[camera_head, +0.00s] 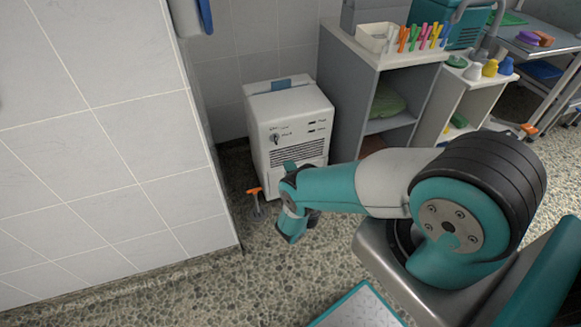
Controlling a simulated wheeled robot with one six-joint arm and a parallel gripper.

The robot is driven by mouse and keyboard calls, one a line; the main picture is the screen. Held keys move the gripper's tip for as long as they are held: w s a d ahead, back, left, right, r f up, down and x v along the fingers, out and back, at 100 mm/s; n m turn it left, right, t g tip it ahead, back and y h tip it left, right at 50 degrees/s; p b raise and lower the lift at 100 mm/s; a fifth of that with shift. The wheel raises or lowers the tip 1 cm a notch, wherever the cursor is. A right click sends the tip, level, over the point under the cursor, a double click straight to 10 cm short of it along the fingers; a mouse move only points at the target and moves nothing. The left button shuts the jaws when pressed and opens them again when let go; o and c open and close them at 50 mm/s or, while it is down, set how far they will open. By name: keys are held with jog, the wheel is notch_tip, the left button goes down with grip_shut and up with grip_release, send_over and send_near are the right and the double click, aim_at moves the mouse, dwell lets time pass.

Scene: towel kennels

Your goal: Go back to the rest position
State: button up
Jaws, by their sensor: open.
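My teal and grey arm reaches from the right side of the head camera view leftward over the floor. My gripper (291,226) is at its far end, low in front of the white box-shaped machine (289,130). It is open, and nothing shows in it. Its fingertips are small and partly hidden by the wrist. I cannot tell whether it touches anything.
A tiled wall (100,150) fills the left. An orange-topped object (254,191) stands on the floor by the machine. Grey shelving (345,90) behind holds a white bin (376,38), colourful clips and a folded green cloth (388,101). Speckled floor (200,285) is clear at the front left.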

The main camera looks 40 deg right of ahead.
jog(key=shift+s+a, duration=0.1)
jog(key=shift+s, duration=0.25)
dwell(0.3)
